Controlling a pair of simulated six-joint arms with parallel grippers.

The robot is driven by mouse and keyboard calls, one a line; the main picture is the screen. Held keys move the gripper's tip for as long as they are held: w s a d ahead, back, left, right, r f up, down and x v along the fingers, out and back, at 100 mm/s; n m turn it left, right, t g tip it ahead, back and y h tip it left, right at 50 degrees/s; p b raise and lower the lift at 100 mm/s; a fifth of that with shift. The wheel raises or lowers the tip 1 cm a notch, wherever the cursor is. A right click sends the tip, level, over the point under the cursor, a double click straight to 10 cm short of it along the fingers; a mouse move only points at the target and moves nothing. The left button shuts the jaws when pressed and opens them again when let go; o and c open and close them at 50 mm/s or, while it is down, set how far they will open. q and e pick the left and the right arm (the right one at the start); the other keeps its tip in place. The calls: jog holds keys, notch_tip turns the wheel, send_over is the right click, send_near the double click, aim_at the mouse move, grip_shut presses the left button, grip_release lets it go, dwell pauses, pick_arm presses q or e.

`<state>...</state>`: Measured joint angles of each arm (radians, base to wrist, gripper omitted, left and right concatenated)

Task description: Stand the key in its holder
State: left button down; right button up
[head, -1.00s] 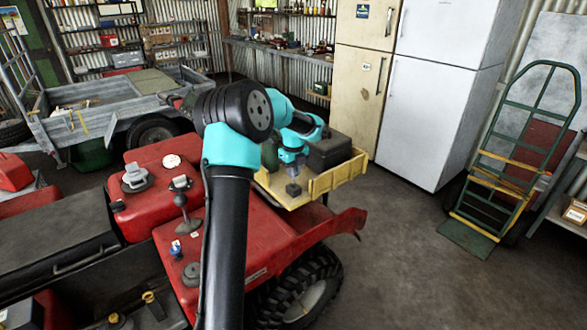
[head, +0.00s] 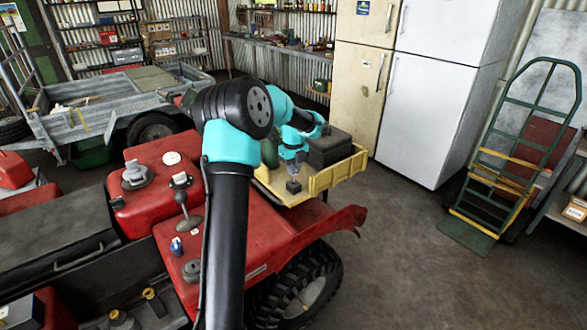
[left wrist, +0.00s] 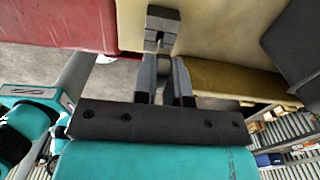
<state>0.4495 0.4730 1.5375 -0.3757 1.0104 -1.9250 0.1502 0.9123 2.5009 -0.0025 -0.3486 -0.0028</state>
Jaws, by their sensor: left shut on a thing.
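My left gripper (head: 292,176) reaches down over the yellow tray (head: 337,177) of the red quad. It is shut on the key, a small grey piece (left wrist: 163,68) between its two fingers in the left wrist view. A small dark block (head: 293,187), which looks like the holder, lies right below the fingertips and also shows in the left wrist view (left wrist: 162,17). The key's lower end meets or overlaps this block in the picture. I cannot tell how deep it sits. The fingers hide much of the key. My right gripper is not in view.
A dark box (head: 329,148) stands in the tray close behind the gripper. Several knobs and a lever (head: 186,215) stand on the red bodywork (head: 240,235) to the left. Open floor lies to the right, before the fridges (head: 436,110).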

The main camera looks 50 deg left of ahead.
pick_arm(q)
jog(key=shift+f, duration=1.75)
jog(key=c, duration=1.1)
grip_release()
notch_tip(320, 180, up, 18)
jog(key=shift+f, duration=0.25)
jog(key=shift+w+d+f, duration=0.1)
